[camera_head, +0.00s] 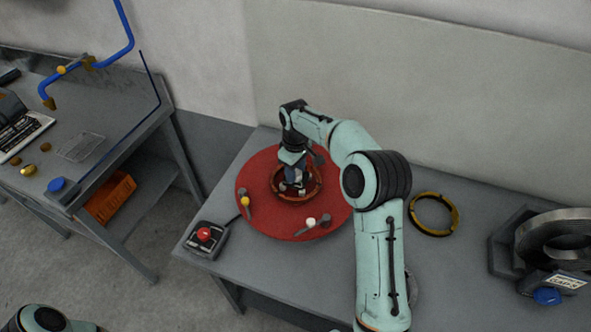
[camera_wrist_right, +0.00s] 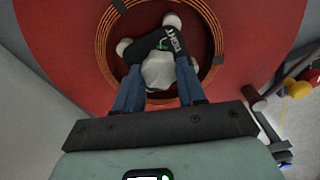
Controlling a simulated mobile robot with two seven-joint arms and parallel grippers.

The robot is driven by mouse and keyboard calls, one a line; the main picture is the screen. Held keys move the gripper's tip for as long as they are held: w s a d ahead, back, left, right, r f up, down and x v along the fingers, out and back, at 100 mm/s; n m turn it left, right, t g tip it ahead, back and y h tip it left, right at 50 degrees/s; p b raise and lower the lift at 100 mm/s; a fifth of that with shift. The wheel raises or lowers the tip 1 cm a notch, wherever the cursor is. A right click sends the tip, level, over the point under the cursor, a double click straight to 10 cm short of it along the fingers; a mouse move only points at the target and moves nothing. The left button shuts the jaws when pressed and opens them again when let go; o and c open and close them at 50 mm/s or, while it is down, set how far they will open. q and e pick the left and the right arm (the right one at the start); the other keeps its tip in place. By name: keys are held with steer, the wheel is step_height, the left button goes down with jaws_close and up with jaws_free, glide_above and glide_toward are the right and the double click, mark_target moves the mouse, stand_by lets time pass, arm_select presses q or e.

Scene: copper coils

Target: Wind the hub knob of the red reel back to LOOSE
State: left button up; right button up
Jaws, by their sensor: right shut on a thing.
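The red reel (camera_head: 262,219) is a round red disc lying flat on the grey table, and it fills much of the right wrist view (camera_wrist_right: 60,45). A copper coil (camera_wrist_right: 221,28) rings its hub. My right gripper (camera_head: 294,184) reaches down over the hub, and its blue fingers (camera_wrist_right: 159,75) are shut on the pale hub knob (camera_wrist_right: 158,70). A dark label plate (camera_wrist_right: 168,42) beside the knob carries white lettering, seemingly TIGHT; no LOOSE mark is readable. The fingers partly hide the knob. My left gripper is out of view.
A box with a red button (camera_head: 204,234) stands left of the reel. A yellow-and-black ring (camera_head: 434,214) lies to the right, with a large grey coil (camera_head: 560,239) beyond. Small levers with yellow (camera_head: 244,201) and white (camera_head: 311,222) knobs sit on the disc. A wall stands behind.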

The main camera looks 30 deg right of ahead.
steer(key=shift+n, duration=0.8)
steer(key=o, duration=1.1)
steer(key=shift+c, duration=0.2)
step_height(320, 180, up, 13)
steer(key=shift+r, duration=0.2)
